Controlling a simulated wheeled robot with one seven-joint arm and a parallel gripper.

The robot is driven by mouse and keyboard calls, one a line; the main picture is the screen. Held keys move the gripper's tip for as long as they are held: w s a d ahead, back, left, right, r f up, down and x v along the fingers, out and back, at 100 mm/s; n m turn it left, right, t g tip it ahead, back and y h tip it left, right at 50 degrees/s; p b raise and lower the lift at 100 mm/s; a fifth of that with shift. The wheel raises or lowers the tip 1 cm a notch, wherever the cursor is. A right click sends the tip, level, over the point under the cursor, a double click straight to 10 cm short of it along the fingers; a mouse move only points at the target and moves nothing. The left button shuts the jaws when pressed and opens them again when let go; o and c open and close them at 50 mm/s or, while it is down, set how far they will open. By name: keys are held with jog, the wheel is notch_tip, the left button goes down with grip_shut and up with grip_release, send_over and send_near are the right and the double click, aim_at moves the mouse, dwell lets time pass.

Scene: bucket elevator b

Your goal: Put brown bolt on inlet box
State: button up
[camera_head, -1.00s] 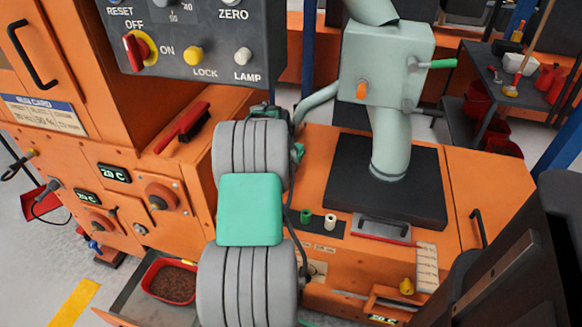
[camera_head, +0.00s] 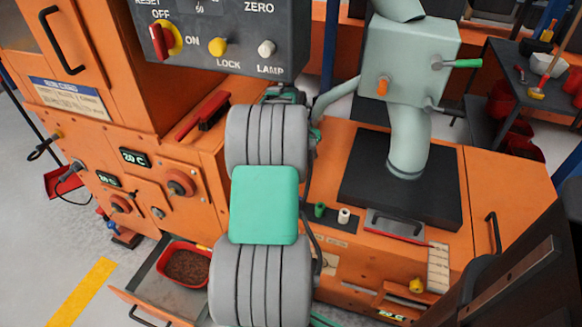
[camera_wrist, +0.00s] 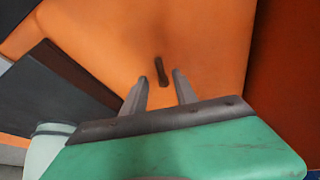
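A small brown bar, likely the brown bolt (camera_wrist: 162,70), lies on an orange surface in the wrist view. My gripper (camera_wrist: 160,76) is open, with its two grey fingers on either side of the bolt in the picture. I cannot tell whether they touch it or how far above it they are. In the head view my gripper and the bolt do not show. A pale green box (camera_head: 412,62) on a bent pipe, possibly the inlet box, stands at the upper right, with an orange knob and a green-handled lever.
A black plate (camera_head: 365,180) lies under the pipe on the orange housing. A grey control panel (camera_head: 220,45) is at upper left. A red tray of brown grains (camera_head: 186,265) sits in an open drawer. A red-handled brush (camera_head: 205,112) lies on a ledge.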

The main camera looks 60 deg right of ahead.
jog(key=a, duration=0.4)
jog(key=a+p, duration=0.1)
jog(key=a, duration=0.6)
jog(key=shift+w+a+r, duration=0.3)
jog(key=shift+w+a, duration=0.05)
jog(key=shift+a, duration=0.25)
jog(key=shift+c, duration=0.4)
